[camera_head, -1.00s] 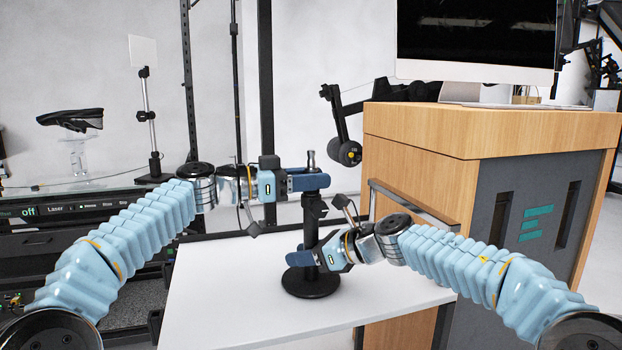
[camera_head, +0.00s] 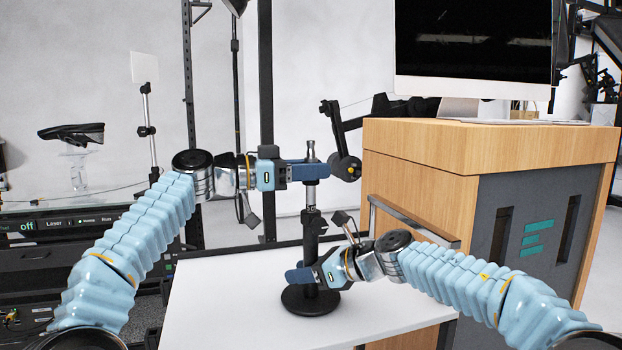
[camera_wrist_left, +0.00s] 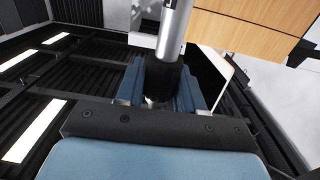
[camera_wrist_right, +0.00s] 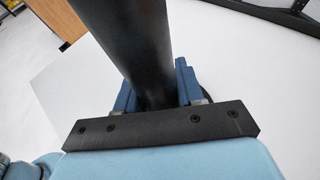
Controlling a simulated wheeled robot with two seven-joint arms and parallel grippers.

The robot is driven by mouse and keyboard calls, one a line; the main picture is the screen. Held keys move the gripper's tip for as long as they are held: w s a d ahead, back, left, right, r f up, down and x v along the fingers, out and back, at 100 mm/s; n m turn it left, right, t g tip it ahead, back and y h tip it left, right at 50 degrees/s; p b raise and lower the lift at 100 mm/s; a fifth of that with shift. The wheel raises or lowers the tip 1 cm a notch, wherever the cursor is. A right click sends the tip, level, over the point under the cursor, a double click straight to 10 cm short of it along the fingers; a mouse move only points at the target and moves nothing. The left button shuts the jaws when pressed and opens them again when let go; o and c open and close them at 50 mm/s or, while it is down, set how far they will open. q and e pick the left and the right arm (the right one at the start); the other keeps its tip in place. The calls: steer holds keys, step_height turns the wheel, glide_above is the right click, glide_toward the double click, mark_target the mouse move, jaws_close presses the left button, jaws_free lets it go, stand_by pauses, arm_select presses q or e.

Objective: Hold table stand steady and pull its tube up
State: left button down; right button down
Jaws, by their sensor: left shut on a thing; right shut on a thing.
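The table stand (camera_head: 311,298) stands upright on the white table, with a round black base and a black column. Its silver tube (camera_head: 311,196) shows between the column and my left gripper (camera_head: 308,172). My left gripper is shut on the upper part of the tube, and the silver top sticks out above the fingers. In the left wrist view the tube (camera_wrist_left: 174,30) runs between the blue fingers. My right gripper (camera_head: 310,273) is shut around the column just above the base. In the right wrist view the black column (camera_wrist_right: 135,50) passes between the fingers, hiding part of them.
The white table (camera_head: 220,300) is otherwise clear. A wooden cabinet (camera_head: 420,147) with a monitor (camera_head: 475,45) stands close on the right. A black arm (camera_head: 340,130) with a round end hangs just behind the stand's top. Dark equipment with a glass top stands at the left.

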arm_select(q)
steer(key=shift+r, duration=0.1)
steer(key=c, duration=0.8)
jaws_free()
steer(key=shift+a, duration=0.1)
steer(key=v, duration=1.2)
arm_select(e)
steer(key=c, duration=0.6)
jaws_free()
